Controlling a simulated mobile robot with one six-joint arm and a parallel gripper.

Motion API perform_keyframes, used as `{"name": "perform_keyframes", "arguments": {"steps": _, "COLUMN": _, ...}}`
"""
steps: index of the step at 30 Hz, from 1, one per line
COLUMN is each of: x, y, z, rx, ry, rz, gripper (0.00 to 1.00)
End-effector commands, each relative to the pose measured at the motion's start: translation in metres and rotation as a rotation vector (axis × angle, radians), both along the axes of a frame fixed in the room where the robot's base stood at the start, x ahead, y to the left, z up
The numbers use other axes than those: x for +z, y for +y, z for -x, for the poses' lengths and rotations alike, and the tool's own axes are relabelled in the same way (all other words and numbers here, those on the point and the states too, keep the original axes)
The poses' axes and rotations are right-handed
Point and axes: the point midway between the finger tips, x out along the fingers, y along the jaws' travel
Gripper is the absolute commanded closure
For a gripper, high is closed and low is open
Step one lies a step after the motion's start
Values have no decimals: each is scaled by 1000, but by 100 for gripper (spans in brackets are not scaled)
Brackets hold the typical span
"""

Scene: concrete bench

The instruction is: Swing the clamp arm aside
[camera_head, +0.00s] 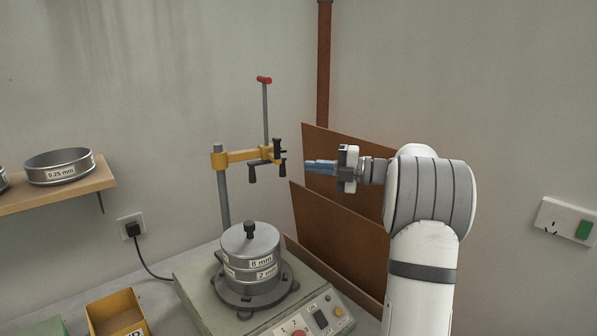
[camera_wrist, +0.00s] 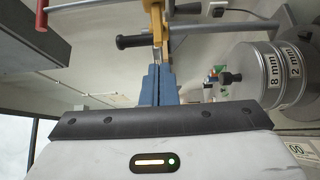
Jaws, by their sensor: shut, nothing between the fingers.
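The yellow clamp arm (camera_head: 240,156) sits on an upright grey post (camera_head: 223,196) and reaches out to the right above the sieve stack. A thin rod with a red handle (camera_head: 264,79) rises from its outer end, and black knobs (camera_head: 277,150) sit there too. The stack of sieves (camera_head: 250,262), labelled 8 mm and 2 mm, stands on the shaker below, with a black knob on its lid. My gripper (camera_head: 308,167) is shut and empty, just right of the arm's outer end. In the wrist view my blue fingers (camera_wrist: 158,84) point at the yellow clamp arm (camera_wrist: 157,22); contact is unclear.
The shaker base (camera_head: 195,283) has a control panel with buttons at its front. Brown boards (camera_head: 340,240) lean against the wall behind my gripper. A wooden shelf (camera_head: 85,188) with a 0.25 mm sieve is at left. A yellow bin (camera_head: 118,312) stands on the bench.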

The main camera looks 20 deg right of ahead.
Motion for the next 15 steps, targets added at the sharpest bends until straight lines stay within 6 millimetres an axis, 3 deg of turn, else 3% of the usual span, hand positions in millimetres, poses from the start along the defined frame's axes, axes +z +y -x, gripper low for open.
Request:
{"name": "perform_keyframes", "arguments": {"steps": 3, "x": -3, "y": -21, "z": 16, "rx": -3, "ry": 1, "rz": 0, "gripper": 100}}
{"name": "perform_keyframes", "arguments": {"steps": 9, "x": -1, "y": -41, "z": 33, "rx": 0, "ry": 1, "rz": 1, "gripper": 100}}
{"name": "perform_keyframes", "arguments": {"steps": 13, "x": 5, "y": -46, "z": 34, "rx": -20, "ry": -4, "rz": -11, "gripper": 100}}
{"name": "perform_keyframes", "arguments": {"steps": 15, "x": 18, "y": -47, "z": 26, "rx": -75, "ry": -14, "rz": -41, "gripper": 100}}
